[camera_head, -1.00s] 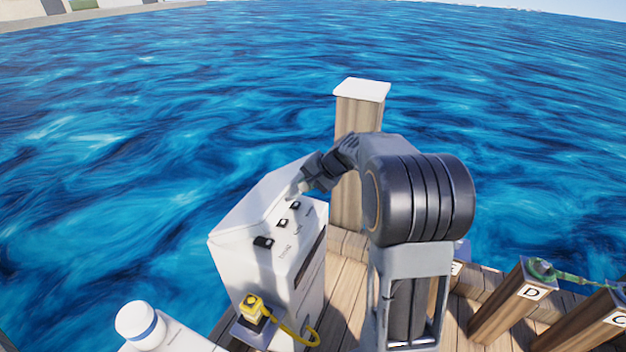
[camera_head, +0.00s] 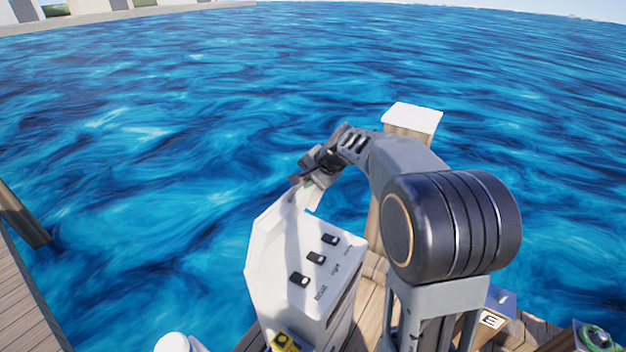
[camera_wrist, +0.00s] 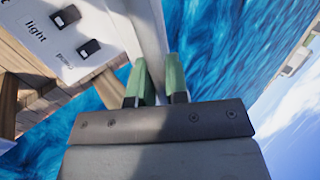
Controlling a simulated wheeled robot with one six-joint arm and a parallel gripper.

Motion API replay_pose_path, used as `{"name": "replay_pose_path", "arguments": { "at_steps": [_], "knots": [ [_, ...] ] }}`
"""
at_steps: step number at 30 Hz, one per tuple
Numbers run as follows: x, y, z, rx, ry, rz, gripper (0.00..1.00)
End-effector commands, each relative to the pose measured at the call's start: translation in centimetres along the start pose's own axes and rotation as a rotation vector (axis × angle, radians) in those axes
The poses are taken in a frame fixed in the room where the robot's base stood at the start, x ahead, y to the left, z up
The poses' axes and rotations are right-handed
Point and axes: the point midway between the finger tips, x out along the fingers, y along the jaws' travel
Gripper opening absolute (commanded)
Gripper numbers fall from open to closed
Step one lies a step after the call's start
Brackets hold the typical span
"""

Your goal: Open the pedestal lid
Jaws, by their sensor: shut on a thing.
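The white pedestal (camera_head: 318,310) stands on the dock in the lower middle of the head view. Its sloped top panel shows several black switches, with the words "boat" and "light" beside two of them. The white lid (camera_head: 272,226) is raised at the far left side of the panel, and the panel lies uncovered. My gripper (camera_head: 297,182) is at the lid's upper edge. In the wrist view, its green-padded fingers (camera_wrist: 160,82) are shut on the lid's edge (camera_wrist: 146,30). The lid's hinge is not clearly visible.
A wooden post with a white cap (camera_head: 412,118) stands behind my arm. A yellow plug (camera_head: 285,341) sits at the pedestal's near side. A post marked E (camera_head: 491,320) and a green rope (camera_head: 597,338) are at lower right. Open water surrounds the dock.

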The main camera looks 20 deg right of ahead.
Motion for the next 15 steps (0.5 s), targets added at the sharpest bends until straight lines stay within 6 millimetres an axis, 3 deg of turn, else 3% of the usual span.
{"name": "replay_pose_path", "arguments": {
  "at_steps": [14, 15],
  "knots": [
    [0.08, -0.28, 0.20, -0.004, -0.001, 0.000, 0.00],
    [0.08, -0.28, 0.21, -0.005, -0.001, 0.000, 0.16]
  ]
}}
